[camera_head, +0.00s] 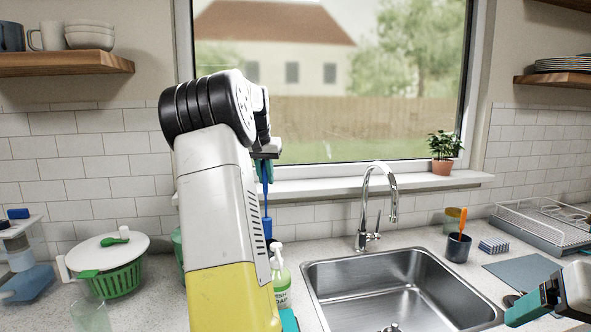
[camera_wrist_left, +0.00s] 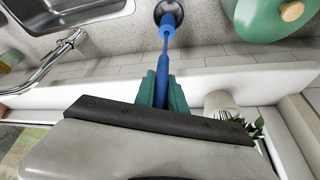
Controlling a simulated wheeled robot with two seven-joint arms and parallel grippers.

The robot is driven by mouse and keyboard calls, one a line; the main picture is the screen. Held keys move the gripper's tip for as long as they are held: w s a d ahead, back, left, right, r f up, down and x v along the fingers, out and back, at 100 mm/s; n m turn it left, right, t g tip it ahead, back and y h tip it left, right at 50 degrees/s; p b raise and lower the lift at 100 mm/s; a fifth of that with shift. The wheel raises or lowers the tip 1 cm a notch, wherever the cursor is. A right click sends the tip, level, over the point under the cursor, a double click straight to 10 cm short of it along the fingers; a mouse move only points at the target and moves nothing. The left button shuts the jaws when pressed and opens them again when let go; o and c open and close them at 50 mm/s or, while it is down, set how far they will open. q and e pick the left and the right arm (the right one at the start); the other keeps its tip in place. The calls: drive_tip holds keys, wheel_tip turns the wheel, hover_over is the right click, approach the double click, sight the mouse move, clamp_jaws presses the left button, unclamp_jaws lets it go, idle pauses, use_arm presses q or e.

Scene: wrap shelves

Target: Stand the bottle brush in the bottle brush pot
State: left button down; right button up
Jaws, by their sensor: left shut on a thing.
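My left gripper (camera_head: 264,168) is shut on the blue bottle brush (camera_head: 267,200), high over the counter left of the sink. In the left wrist view the green fingertips (camera_wrist_left: 162,90) close around the brush handle, and the brush (camera_wrist_left: 167,50) points away from the gripper, hanging roughly upright. Its blue head meets the outline of a dark round pot (camera_wrist_left: 160,12), likely the bottle brush pot; I cannot tell whether the head is inside or above it. In the head view my arm hides that pot. My right gripper (camera_head: 528,306) is at the lower right; its jaw opening is unclear.
A soap bottle (camera_head: 280,280) stands near the sink (camera_head: 400,285) and faucet (camera_head: 378,205). A dark cup (camera_head: 458,248) holds an orange-handled tool. A salad spinner (camera_head: 112,268) is at left. A green lidded pot (camera_wrist_left: 268,20) stands near the brush. A plant (camera_head: 443,150) sits on the sill.

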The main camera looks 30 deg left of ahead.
sight(266, 193)
use_arm(q)
drive_tip(key=shift+f, duration=3.4)
drive_tip(key=c, duration=1.3)
unclamp_jaws()
drive_tip(key=shift+r, duration=0.1)
drive_tip(key=v, duration=0.7)
drive_tip(key=shift+s+d+r, duration=0.1)
drive_tip(key=shift+s+r, duration=0.05)
drive_tip(key=shift+r, duration=0.2)
